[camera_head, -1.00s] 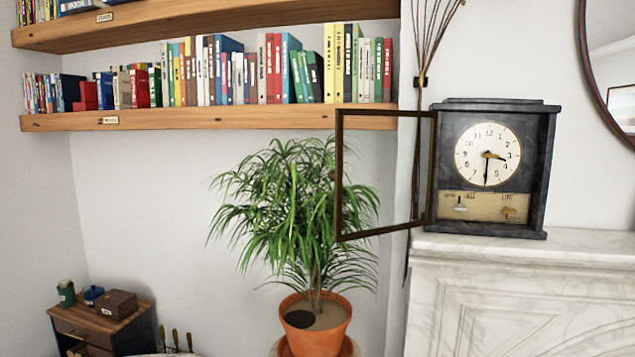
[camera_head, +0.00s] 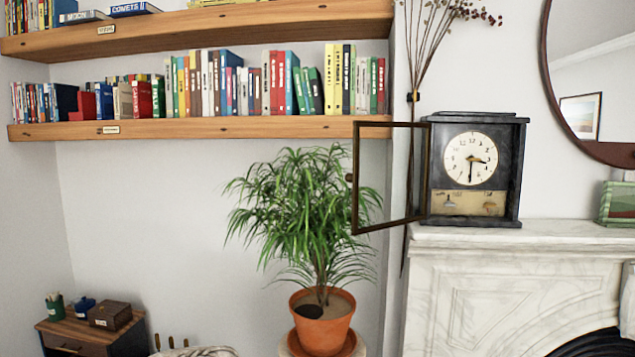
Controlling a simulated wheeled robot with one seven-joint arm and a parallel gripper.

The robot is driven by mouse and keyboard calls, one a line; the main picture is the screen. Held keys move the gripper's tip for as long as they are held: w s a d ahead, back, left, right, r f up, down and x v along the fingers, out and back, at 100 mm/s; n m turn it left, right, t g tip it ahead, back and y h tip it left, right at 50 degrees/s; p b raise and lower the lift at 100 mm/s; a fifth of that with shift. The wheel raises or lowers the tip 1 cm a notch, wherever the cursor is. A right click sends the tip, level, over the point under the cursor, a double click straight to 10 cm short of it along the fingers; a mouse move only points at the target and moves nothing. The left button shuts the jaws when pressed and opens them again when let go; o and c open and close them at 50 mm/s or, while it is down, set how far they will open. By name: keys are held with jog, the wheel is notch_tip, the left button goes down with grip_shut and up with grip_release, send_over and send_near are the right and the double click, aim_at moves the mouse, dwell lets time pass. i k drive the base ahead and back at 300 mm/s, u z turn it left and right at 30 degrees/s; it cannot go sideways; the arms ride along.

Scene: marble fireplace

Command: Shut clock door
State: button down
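A dark clock (camera_head: 513,170) stands upright on the left end of the white marble mantel. Its round cream dial (camera_head: 470,158) and the lower panel with small pictures are uncovered. The clock door (camera_head: 390,228), a dark frame around a clear pane, stands wide open. It is hinged at the clock's left edge and sticks out to the left, in front of the plant and dried stems. A small knob (camera_head: 349,177) shows on the door's far left edge. My gripper is not in view.
The marble mantel (camera_head: 560,232) has bare room right of the clock, up to a green object (camera_head: 618,203). A potted plant (camera_head: 322,325) stands below left of the door. Bookshelves (camera_head: 215,127) hang at left. A round mirror (camera_head: 600,150) hangs at right.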

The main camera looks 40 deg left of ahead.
aim_at(355, 177)
jog(key=u, duration=0.95)
jog(key=i, duration=0.2)
